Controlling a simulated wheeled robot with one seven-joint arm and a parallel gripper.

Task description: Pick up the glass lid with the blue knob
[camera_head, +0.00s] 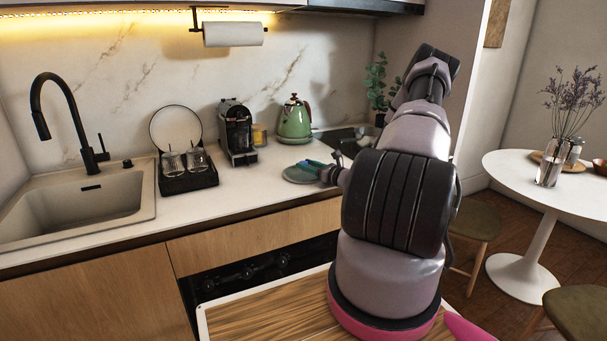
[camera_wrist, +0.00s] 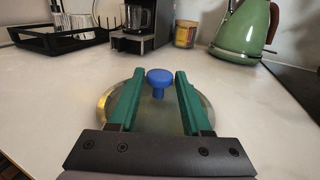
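The glass lid (camera_wrist: 112,104) lies on the white counter, with its blue knob (camera_wrist: 158,78) standing up in the middle. In the head view the lid (camera_head: 297,175) is on the counter in front of the green kettle, partly covered by my gripper. My gripper (camera_wrist: 155,80) has two green fingers, spread apart over the lid. The knob is between the fingertips, with a visible gap on each side. In the head view my gripper (camera_head: 310,168) is low over the lid. Whether the fingers touch the lid's glass cannot be told.
A green kettle (camera_head: 294,120), a black coffee machine (camera_head: 238,133) and a yellowish jar (camera_head: 259,135) stand behind the lid. A black rack (camera_head: 188,180) with glasses is to the left, by the sink (camera_head: 90,205). A dark hob (camera_head: 345,138) is to the right. Counter around the lid is clear.

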